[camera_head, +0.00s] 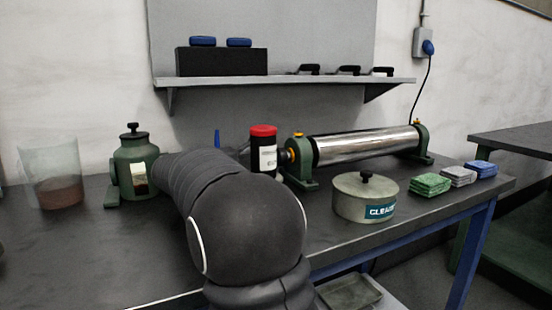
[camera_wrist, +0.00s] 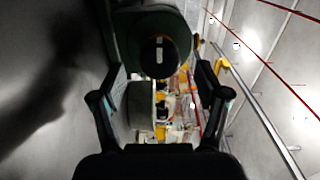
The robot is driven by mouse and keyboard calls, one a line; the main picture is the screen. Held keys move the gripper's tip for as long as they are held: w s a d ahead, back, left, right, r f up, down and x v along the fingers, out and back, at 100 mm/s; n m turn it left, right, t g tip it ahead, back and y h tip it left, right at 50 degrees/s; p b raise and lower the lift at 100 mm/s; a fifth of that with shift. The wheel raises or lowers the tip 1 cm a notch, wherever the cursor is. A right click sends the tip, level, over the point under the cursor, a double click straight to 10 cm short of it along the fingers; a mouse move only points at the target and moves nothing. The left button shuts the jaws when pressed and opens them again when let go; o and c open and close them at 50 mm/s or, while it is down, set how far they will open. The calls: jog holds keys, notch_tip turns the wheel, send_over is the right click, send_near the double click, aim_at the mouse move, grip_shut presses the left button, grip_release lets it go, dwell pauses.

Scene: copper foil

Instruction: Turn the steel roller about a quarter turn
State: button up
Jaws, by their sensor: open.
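The steel roller (camera_head: 365,146) is a shiny horizontal cylinder at the back right of the bench in the head view. It sits between two green bearing stands, the near one (camera_head: 302,167) with an orange cap. A dark hub (camera_head: 284,157) sticks out at its left end. In the wrist view, a dark green round body with a black hub (camera_wrist: 158,56) bearing a white mark lies ahead, apparently this end of the roller. My gripper (camera_wrist: 161,85) is open, its fingers spread on either side below the hub, and holds nothing. My arm hides my gripper in the head view.
A red-capped bottle (camera_head: 263,151) stands close by the roller's left end. A round tin (camera_head: 365,198) stands in front of the roller, with folded cloths (camera_head: 430,184) to its right. A green jar (camera_head: 134,168) and a clear beaker (camera_head: 51,178) stand left. A shelf (camera_head: 285,81) hangs above.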

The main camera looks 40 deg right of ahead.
jog(key=shift+v, duration=1.85)
